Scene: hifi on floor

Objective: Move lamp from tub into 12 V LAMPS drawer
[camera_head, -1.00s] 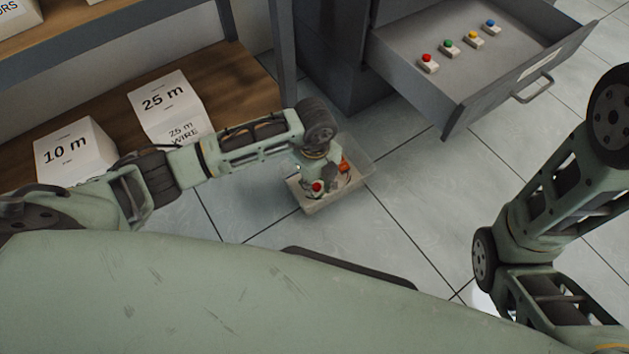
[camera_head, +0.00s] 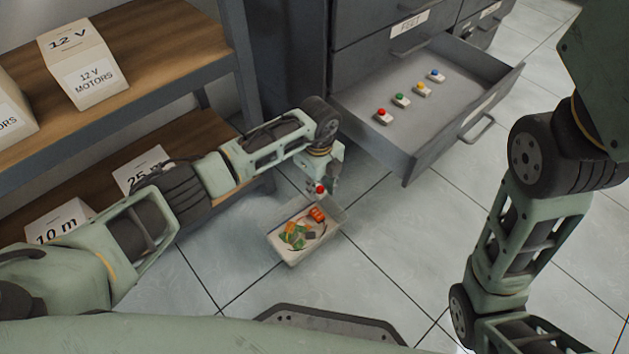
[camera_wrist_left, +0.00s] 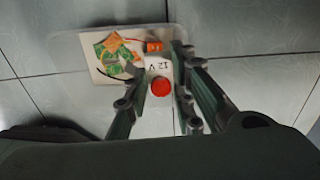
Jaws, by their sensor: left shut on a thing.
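My left gripper (camera_head: 324,186) is shut on a lamp with a red dome (camera_head: 320,189). It holds the lamp above the tub's back right part. The left wrist view shows the lamp's white base marked 12 V (camera_wrist_left: 158,66) between the fingers (camera_wrist_left: 160,85). The clear tub (camera_head: 275,245) stands on the floor with other parts in it. To the upper right, a grey drawer (camera_head: 440,108) is pulled open, with a row of red, green, yellow and blue lamps (camera_head: 402,100) inside. Its front label is not readable. My right arm shows at the right; its gripper is out of view.
A shelf rack (camera_head: 165,107) with boxes, including 12 V MOTORS (camera_head: 88,72), stands at the left. The grey cabinet (camera_head: 350,40) is behind the drawer. Tiled floor between tub and drawer is clear.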

